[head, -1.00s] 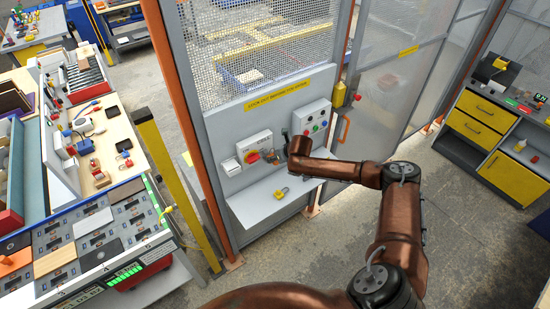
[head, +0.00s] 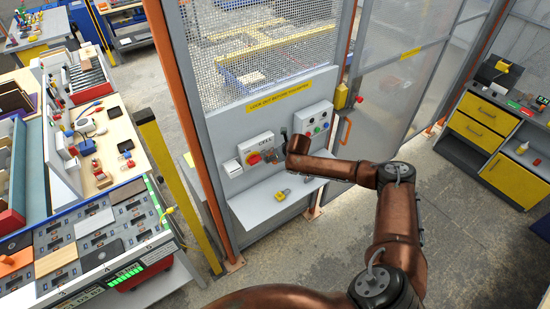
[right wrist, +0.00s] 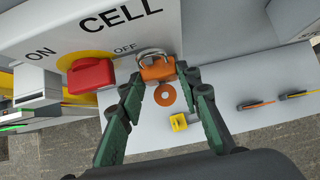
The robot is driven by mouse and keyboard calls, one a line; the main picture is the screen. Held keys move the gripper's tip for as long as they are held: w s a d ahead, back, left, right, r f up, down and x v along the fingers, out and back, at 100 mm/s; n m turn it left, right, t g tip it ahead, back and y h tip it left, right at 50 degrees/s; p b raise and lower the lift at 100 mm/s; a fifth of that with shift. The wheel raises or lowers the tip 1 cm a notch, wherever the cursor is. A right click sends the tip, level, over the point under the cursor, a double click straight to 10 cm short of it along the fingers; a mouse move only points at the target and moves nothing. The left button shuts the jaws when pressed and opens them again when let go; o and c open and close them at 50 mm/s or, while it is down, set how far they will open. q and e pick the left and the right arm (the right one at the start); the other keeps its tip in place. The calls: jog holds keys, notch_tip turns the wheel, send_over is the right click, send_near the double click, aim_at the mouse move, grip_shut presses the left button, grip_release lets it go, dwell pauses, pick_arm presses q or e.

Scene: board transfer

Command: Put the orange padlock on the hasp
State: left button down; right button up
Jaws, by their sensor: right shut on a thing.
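In the right wrist view the orange padlock (right wrist: 158,69) is held between the green fingertips of my right gripper (right wrist: 161,73), which is shut on it. Its grey shackle points up toward the grey switch box marked CELL, beside the OFF label. A red switch handle (right wrist: 91,75) on a yellow disc sits to the left of the padlock; it also shows in the head view (head: 253,159). I cannot clearly make out the hasp, or whether the shackle touches anything. In the head view my right arm hides part of the panel. My left gripper is not in view.
A grey shelf (head: 256,208) juts out below the switch box, with a yellow padlock (head: 283,194) on it. An orange disc (right wrist: 165,94) shows below the held padlock. A button box (head: 314,117) is right of the switch. A yellow post (head: 178,185) stands left.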

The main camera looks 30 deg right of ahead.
jog(key=shift+w, duration=0.3)
jog(key=o, duration=1.2)
jog(key=shift+o, duration=0.2)
jog(key=shift+r, duration=0.1)
